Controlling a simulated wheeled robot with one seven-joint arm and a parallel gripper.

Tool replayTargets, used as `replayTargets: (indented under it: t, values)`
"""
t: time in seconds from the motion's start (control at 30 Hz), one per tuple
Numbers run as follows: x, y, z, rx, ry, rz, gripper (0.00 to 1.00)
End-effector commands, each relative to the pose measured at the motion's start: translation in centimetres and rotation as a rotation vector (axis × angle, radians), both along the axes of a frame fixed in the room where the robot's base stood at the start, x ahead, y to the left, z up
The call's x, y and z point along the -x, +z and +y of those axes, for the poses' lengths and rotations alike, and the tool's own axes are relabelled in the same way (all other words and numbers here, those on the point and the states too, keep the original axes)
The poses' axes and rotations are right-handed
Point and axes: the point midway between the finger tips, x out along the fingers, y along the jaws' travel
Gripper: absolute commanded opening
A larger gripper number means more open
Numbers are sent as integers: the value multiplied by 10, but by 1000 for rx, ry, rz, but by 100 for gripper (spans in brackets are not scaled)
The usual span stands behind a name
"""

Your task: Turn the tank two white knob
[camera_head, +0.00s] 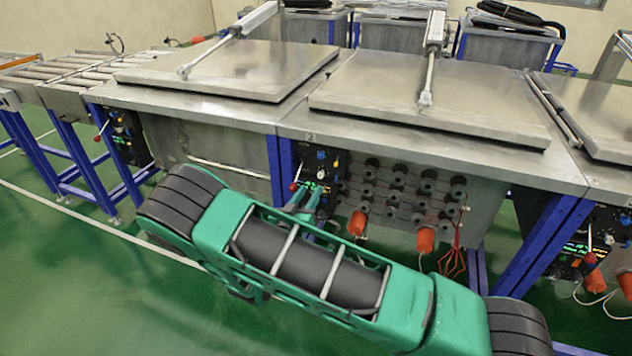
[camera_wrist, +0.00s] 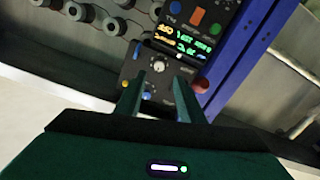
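The white knob (camera_wrist: 158,66) is a small round dial on the black control panel (camera_wrist: 172,48) in the wrist view. My gripper (camera_wrist: 160,80) is open, with one green finger on each side below the knob. The knob shows in the gap just beyond the fingertips, and I see no contact. In the head view my gripper (camera_head: 306,195) reaches the panel under tank two (camera_head: 430,95), which carries a "2" label. The knob cannot be made out clearly there.
A red ball-ended lever (camera_wrist: 200,85) is close to the right finger. A blue post (camera_wrist: 238,55) stands beside the panel. Grey round fittings (camera_head: 395,190) and orange plugs (camera_head: 426,240) are right of it in the head view.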

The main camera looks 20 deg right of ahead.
Motion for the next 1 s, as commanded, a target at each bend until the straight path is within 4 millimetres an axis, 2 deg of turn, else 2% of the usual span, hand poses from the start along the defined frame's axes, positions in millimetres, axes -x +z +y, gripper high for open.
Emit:
replayTargets:
  t: [0.2, 0.4, 0.6, 0.87, 1.0]
  values:
    - [-32, 0, -25, -2, -3, -1, 35]
    - [-53, 0, -39, 0, -2, 0, 35]
    - [-61, 0, -45, -1, -1, 0, 35]
    - [-62, 0, -46, 0, -1, 1, 35]
    - [-62, 0, -45, 0, -1, 1, 2]
